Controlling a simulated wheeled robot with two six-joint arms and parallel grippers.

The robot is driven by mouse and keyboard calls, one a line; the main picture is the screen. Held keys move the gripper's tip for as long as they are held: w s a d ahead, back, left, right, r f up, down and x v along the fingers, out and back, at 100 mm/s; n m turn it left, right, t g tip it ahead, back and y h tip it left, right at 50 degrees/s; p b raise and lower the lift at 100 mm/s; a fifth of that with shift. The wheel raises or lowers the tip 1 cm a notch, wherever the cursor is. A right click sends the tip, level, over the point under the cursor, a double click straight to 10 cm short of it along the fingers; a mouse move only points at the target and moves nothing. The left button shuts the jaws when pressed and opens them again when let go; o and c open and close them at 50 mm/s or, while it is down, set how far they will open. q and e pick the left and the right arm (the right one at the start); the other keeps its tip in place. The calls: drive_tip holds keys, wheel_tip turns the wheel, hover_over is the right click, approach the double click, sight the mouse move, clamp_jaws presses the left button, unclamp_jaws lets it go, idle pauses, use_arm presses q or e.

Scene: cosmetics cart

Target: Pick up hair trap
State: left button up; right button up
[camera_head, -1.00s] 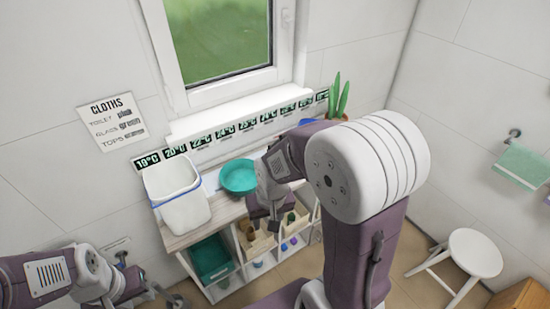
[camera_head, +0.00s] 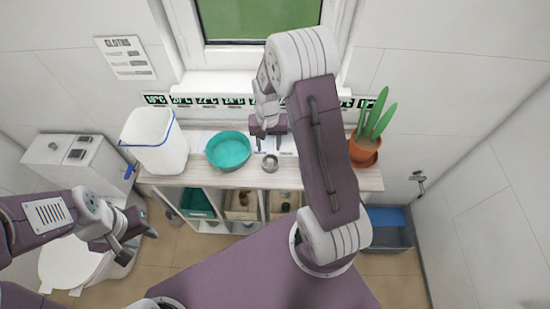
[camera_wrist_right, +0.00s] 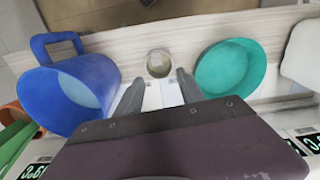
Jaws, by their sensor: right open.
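A small round metallic cup-like piece, which looks like the hair trap (camera_head: 270,162), sits on the wooden shelf top just right of the teal bowl (camera_head: 228,151). My right gripper (camera_head: 270,143) is above the shelf beside it. In the right wrist view the hair trap (camera_wrist_right: 159,63) lies just beyond the gap between the open, empty fingers (camera_wrist_right: 158,88). I cannot tell the exact height between them. My left gripper (camera_head: 138,247) is at the lower left, away from the shelf, with its fingers apart and empty.
In the right wrist view a blue mug (camera_wrist_right: 78,92) stands left of the fingers and the teal bowl (camera_wrist_right: 230,68) right. A white bin (camera_head: 155,142) and a potted plant (camera_head: 365,148) stand on the shelf (camera_head: 345,178). A toilet (camera_head: 85,245) is at left.

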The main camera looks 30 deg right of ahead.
sight(270, 160)
drive_tip(key=shift+s+d+f, duration=0.1)
drive_tip(key=shift+s+d, duration=0.25)
drive_tip(key=shift+w, duration=0.1)
drive_tip(key=shift+w+a+f, duration=0.1)
drive_tip(key=shift+a+f, duration=0.15)
drive_tip(key=shift+a, duration=0.1)
wheel_tip(270, 160, down, 3)
drive_tip(key=shift+f+p, duration=0.1)
drive_tip(key=shift+p, duration=0.6)
drive_tip(key=shift+d+f, duration=0.2)
drive_tip(key=shift+f, duration=0.15)
drive_tip(key=f, duration=0.1)
drive_tip(key=f+p, duration=0.2)
drive_tip(key=f, duration=0.1)
drive_tip(key=shift+a, duration=0.25)
drive_tip(key=shift+f, duration=0.3)
drive_tip(key=shift+d, duration=0.15)
